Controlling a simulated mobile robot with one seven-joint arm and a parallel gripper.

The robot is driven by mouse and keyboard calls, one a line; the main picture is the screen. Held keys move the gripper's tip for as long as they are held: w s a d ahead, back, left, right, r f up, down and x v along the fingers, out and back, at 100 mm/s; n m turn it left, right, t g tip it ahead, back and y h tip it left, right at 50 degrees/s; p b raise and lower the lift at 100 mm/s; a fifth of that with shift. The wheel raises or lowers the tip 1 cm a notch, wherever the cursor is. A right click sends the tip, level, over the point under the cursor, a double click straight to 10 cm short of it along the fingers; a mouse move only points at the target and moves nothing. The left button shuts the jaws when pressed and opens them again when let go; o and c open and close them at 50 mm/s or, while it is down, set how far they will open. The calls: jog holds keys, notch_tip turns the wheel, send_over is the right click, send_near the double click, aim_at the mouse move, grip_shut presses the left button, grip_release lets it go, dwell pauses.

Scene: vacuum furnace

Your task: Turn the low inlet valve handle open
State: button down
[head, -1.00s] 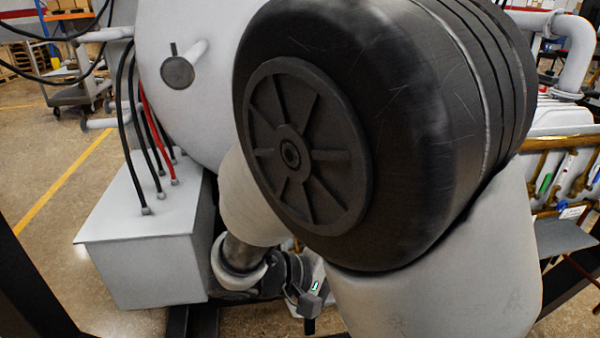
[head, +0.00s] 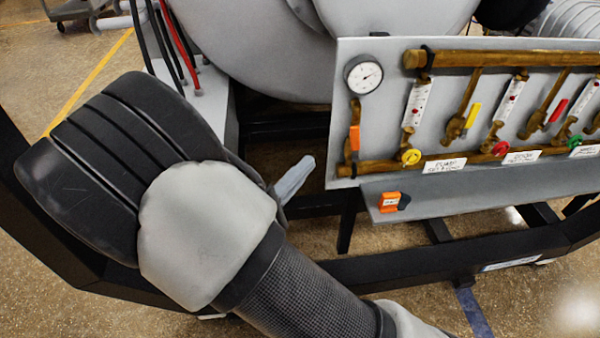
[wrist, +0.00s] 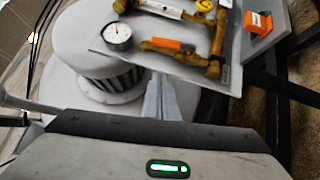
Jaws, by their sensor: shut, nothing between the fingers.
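An orange handle (head: 354,138) sits low on the brass pipe under a round gauge, at the left end of the grey valve panel. It lies along its pipe. It also shows in the wrist view (wrist: 168,44) at the upper middle. I take it as the low inlet valve handle; no label on it is readable. My gripper (head: 306,164) is shut and empty, left of the panel's lower left corner and apart from the handle in the picture. Its grey fingers (wrist: 160,98) also show in the wrist view, below the pipe and handle.
The panel (head: 400,140) carries a gauge (head: 363,75), flow tubes, and yellow, red and green handles and knobs. An orange and black device (head: 390,202) sits on the ledge below. A dark frame rail (head: 440,262) crosses in front. The grey furnace body (head: 265,50) stands behind.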

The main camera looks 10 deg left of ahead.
aim_at(355, 144)
jog(key=w+d+r+b, duration=0.1)
jog(key=w+d, duration=0.5)
jog(key=shift+w+d+r, duration=0.2)
jog(key=shift+d+r, duration=0.05)
jog(key=shift+d, duration=0.1)
jog(key=shift+w+d+r+m+g+y+p, duration=0.2)
jog(key=shift+d+r+m+g+y+p, duration=0.15)
jog(key=shift+d+r+m+g, duration=0.4)
jog(key=shift+a+f, duration=0.2)
jog(key=shift+f, duration=0.05)
